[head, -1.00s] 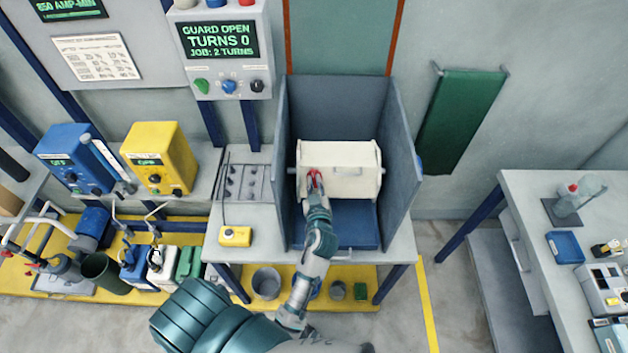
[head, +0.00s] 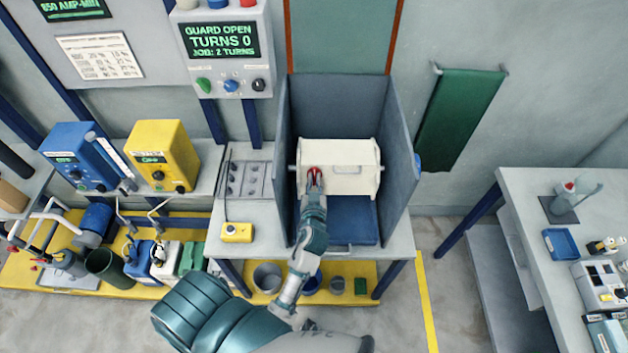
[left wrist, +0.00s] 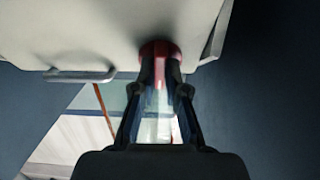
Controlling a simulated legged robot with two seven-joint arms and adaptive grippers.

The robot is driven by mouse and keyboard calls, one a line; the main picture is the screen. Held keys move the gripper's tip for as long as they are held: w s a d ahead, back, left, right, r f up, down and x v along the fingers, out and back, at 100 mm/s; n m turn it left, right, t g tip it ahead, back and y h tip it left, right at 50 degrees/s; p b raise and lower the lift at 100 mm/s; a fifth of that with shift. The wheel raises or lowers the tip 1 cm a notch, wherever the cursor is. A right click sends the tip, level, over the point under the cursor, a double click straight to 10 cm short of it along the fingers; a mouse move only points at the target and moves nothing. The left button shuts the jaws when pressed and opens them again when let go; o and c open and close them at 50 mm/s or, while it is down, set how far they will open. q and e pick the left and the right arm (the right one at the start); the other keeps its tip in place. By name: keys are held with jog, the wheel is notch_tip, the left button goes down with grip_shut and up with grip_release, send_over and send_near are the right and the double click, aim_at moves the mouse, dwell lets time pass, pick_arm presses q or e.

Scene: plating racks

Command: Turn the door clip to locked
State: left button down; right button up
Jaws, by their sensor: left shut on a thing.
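The door clip is a red piece on the front of the cream-white barrel (head: 352,160), inside the grey guard box. In the left wrist view the red clip (left wrist: 160,50) sits against the pale barrel face, between my fingertips. My left gripper (head: 313,178) is shut on the red clip; its fingers hide part of it. The left gripper also shows in the left wrist view (left wrist: 160,70). Whether the clip is turned to locked cannot be told. My right gripper is not in view.
The guard box (head: 402,165) has high side walls close on both sides and a blue tray (head: 352,222) below the barrel. A panel (head: 219,42) reads GUARD OPEN, TURNS 0. A yellow pendant (head: 236,232) lies on the bench to the left.

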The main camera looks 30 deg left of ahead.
pick_arm(q)
jog(key=c, duration=1.2)
grip_release()
jog(key=shift+s+d, duration=0.1)
jog(key=shift+d, duration=0.05)
jog(key=f+v, duration=0.1)
jog(key=v, duration=0.6)
jog(key=shift+s+d+r, duration=0.2)
jog(key=shift+r, duration=0.25)
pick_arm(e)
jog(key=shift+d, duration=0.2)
pick_arm(q)
jog(key=shift+a, duration=0.1)
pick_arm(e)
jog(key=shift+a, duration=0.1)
